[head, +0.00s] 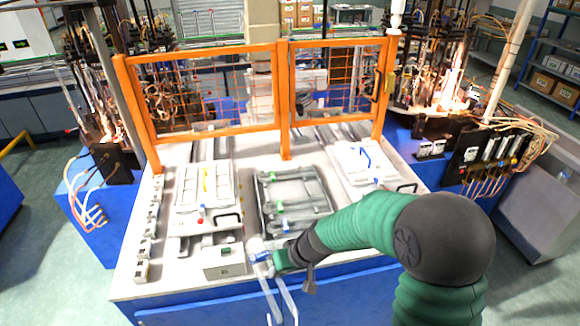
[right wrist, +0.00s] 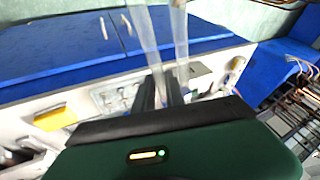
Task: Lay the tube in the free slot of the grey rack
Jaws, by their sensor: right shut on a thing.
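The grey rack (head: 318,192) lies in the middle of the white table, with green and blue pieces along its left and front parts. I cannot make out which slot is free. My right gripper (head: 268,262) is at the table's front edge, in front of the rack, shut on a clear tube (head: 266,293). Two clear lengths hang past the front edge, and a blue piece shows at the jaws. In the right wrist view the fingers (right wrist: 161,92) close around the tube (right wrist: 148,45), whose two clear lengths extend away. My left gripper is not in view.
A white tray (head: 190,208) with a yellow strip is left of the rack; another white tray (head: 352,176) with a blue strip is right. An orange mesh fence (head: 284,130) closes the table's back.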

